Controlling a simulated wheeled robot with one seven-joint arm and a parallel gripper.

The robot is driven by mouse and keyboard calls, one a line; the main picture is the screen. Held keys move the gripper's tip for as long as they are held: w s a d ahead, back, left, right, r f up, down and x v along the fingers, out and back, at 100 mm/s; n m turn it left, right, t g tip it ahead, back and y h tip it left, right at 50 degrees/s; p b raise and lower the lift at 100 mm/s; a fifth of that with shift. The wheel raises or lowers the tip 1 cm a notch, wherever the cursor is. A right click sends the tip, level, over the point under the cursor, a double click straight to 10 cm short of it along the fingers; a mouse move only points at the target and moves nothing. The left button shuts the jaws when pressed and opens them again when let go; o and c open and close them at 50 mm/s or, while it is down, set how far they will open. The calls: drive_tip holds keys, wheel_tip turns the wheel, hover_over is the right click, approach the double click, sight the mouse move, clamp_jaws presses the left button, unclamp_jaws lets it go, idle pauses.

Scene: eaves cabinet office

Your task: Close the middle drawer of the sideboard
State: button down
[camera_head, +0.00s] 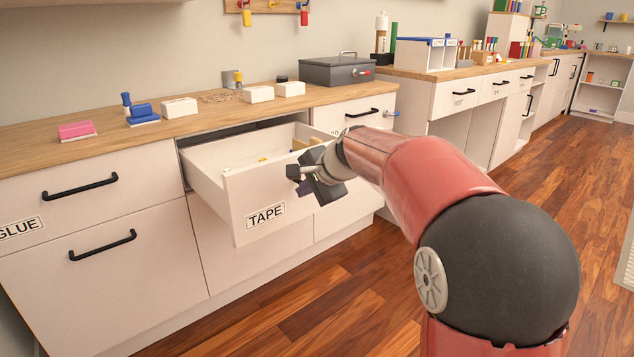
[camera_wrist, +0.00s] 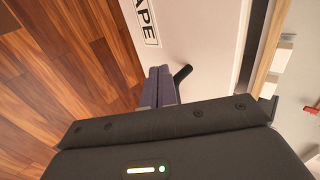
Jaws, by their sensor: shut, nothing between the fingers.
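The middle drawer (camera_head: 240,195) of the white sideboard (camera_head: 100,235) is pulled out, with its TAPE label on the front panel. A few small items lie inside it. My gripper (camera_head: 299,176) is at the right part of the drawer front. In the wrist view, my gripper's fingers (camera_wrist: 160,88) are shut and empty, close to the drawer front (camera_wrist: 195,35). The end of the black drawer handle (camera_wrist: 183,73) shows right beside the fingertips. I cannot tell whether they touch.
Erasers, including a pink one (camera_head: 76,130), and a grey cash box (camera_head: 336,71) stand on the wooden top. The wooden floor (camera_head: 330,290) before the sideboard is clear.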

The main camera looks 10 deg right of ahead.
sight(288, 186)
drive_tip(key=shift+w+a+r, duration=0.1)
drive_tip(key=shift+w+a, duration=0.4)
drive_tip(key=shift+w, duration=0.25)
drive_tip(key=shift+w+a+r, duration=0.1)
drive_tip(key=shift+w+a, duration=0.4)
drive_tip(key=shift+w, duration=0.25)
drive_tip(key=shift+w+a+p, duration=0.1)
drive_tip(key=shift+p, duration=0.25)
